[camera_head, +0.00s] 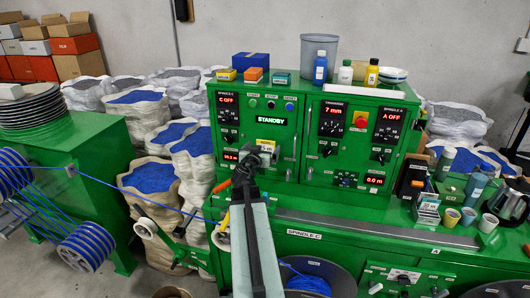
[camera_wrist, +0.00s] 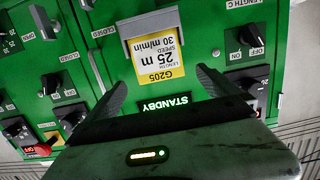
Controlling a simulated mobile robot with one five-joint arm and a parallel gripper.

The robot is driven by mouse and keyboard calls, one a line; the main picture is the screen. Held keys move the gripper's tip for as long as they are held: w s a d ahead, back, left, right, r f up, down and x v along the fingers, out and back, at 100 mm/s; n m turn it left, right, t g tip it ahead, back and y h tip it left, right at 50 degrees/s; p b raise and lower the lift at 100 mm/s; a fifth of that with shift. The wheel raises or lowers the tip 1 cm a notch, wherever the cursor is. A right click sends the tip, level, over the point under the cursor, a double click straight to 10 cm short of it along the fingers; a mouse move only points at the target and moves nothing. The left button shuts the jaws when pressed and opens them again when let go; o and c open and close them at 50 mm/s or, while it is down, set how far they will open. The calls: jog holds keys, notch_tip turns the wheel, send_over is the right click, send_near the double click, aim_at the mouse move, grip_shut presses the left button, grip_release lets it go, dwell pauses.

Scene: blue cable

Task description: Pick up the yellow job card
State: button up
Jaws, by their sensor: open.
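The yellow job card (camera_wrist: 160,58) has a yellow edge and a white face reading "G205, 25 m, 30 m/min". It sits upside down in the wrist view, flat on the green machine panel, with a grey strip along its upper edge there. In the head view the card (camera_head: 269,145) shows small below the STANDBY display, its lower part covered by my gripper (camera_head: 258,155). In the wrist view my gripper (camera_wrist: 160,88) is open, one finger on each side of the card's yellow end. The fingers look empty. I cannot tell whether they touch the panel.
The green control cabinet (camera_head: 300,165) carries knobs and switches around the card. Bottles, boxes and a grey bin (camera_head: 319,55) stand on its top. A ledge at right holds cups (camera_head: 468,216) and a kettle (camera_head: 508,203). Cable reels (camera_head: 88,243) stand at left.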

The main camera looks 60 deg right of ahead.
aim_at(266, 143)
jog(key=x, duration=0.5)
jog(key=shift+w+d, duration=0.1)
jog(key=shift+d, duration=0.15)
jog(key=shift+a+r, duration=0.1)
jog(key=shift+c, duration=0.3)
jog(key=c, duration=1.4)
jog(key=shift+r, duration=0.1)
notch_tip(266, 143, up, 10)
jog(key=p, duration=1)
